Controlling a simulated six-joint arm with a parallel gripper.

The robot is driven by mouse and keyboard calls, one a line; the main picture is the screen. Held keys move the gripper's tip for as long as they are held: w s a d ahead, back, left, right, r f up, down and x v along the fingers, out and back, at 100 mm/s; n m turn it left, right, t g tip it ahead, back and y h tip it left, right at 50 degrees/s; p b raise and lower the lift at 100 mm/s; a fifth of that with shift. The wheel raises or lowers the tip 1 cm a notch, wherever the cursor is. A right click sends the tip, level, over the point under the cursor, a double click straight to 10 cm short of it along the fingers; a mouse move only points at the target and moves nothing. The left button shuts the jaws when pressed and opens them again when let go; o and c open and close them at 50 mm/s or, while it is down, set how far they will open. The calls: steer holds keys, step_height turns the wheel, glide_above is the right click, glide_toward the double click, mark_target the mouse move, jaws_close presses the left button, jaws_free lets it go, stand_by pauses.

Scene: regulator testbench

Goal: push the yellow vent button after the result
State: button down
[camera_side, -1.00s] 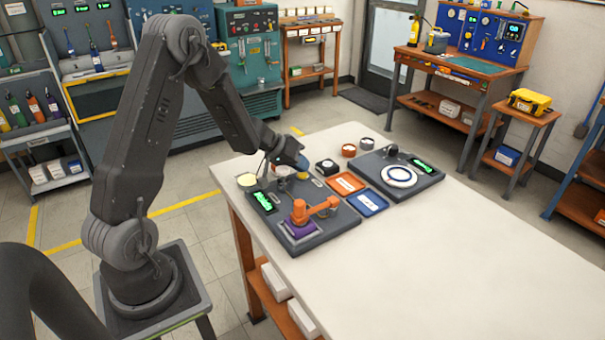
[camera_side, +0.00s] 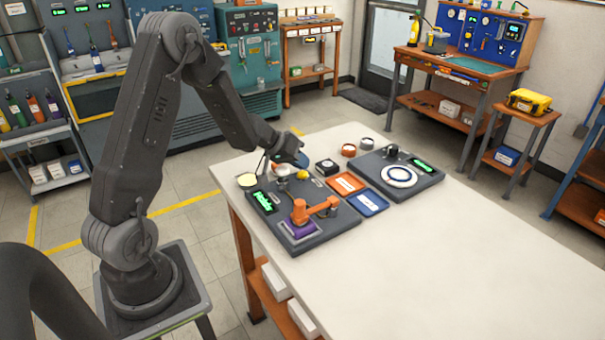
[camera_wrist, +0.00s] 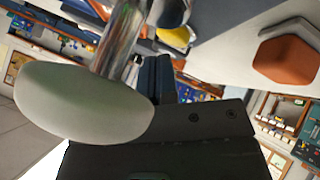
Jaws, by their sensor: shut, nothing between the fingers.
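A small yellow dome, the vent button by its colour (camera_side: 302,175), stands on the dark left test panel (camera_side: 336,231). The wrist view shows part of a yellow piece (camera_wrist: 176,38) near the top, just beyond my fingers. My gripper (camera_side: 301,160) is just above the button in the side view, seemingly apart from it. In the wrist view, its dark blue fingers (camera_wrist: 155,75) are together with nothing between them. A green readout (camera_side: 264,201) is lit on the panel, too small to read. An orange lever clamp (camera_side: 311,209) sits over a purple block (camera_side: 299,231).
A pale round disc (camera_side: 246,180) stands at the panel's left. Orange (camera_side: 346,184) and blue (camera_side: 368,203) trays lie to the right, before a second dark panel (camera_side: 420,184) with a white ring. The near tabletop (camera_side: 430,260) is clear. A large pale rounded piece (camera_wrist: 85,103) fills the wrist view's left.

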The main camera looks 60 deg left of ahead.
mark_target(301, 173)
steer(key=shift+r, duration=0.25)
steer(key=shift+r, duration=2.55)
steer(key=s+d+r+m+g+h, duration=0.1)
steer(key=s+d+r+m, duration=0.1)
steer(key=s+d+r, duration=0.3)
steer(key=s+d+r+m+g, duration=0.1)
steer(key=d+r, duration=0.2)
steer(key=d, duration=0.4)
steer(key=s+d+r+m+g+h, duration=0.1)
steer(key=s+d+r+m, duration=0.1)
steer(key=d+r, duration=0.3)
steer(key=s+d+y, duration=0.2)
steer(key=s, duration=0.6)
steer(key=s+d+y, duration=0.2)
steer(key=s+d, duration=0.1)
steer(key=s, duration=0.5)
steer(key=shift+s+d+r+y, duration=0.15)
steer(key=shift+s+r+y, duration=0.05)
steer(key=shift+s+y, duration=0.2)
